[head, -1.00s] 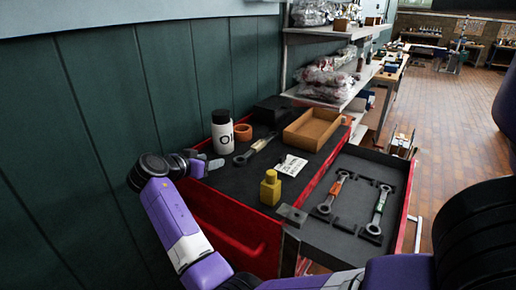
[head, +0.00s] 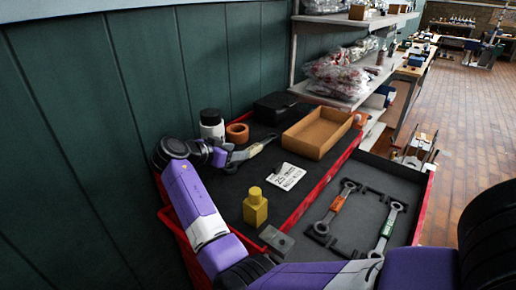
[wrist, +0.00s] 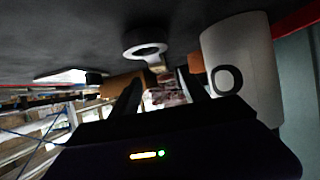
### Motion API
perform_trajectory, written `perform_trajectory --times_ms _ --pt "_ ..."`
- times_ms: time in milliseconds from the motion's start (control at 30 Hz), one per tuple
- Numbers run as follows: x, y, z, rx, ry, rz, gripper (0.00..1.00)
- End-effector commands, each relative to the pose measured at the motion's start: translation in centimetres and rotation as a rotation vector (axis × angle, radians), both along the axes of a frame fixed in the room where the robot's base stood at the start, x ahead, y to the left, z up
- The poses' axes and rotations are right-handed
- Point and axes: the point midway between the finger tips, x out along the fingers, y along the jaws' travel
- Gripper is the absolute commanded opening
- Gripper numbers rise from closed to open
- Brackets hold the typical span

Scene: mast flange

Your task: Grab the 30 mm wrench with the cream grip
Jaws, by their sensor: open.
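The wrench with the cream grip (head: 254,150) lies on the dark top of the red cart, its grip pointing away to the right. In the wrist view its ring end (wrist: 145,49) shows just beyond my fingers, with the grip foreshortened behind it. My gripper (wrist: 162,88) is open, with nothing between its dark fingers. In the head view my gripper (head: 225,153) is low over the cart top at the wrench's near end, partly covering it. I cannot tell whether they touch. The size marking on the wrench is not readable.
A white bottle (head: 212,125) and orange ring (head: 237,132) stand close behind my gripper. A yellow bottle (head: 255,207), white card (head: 287,177) and open cardboard box (head: 318,131) are also on top. The open drawer holds wrenches with orange (head: 338,203) and green (head: 389,223) grips.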

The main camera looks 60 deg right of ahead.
Motion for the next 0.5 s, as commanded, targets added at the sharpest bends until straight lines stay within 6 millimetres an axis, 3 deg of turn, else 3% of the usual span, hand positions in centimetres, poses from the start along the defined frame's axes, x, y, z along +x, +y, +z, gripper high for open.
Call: perform_trajectory --times_ms 500 --pt "-1.8 -5.6 -1.8 0.001 0.002 -0.002 0.53"
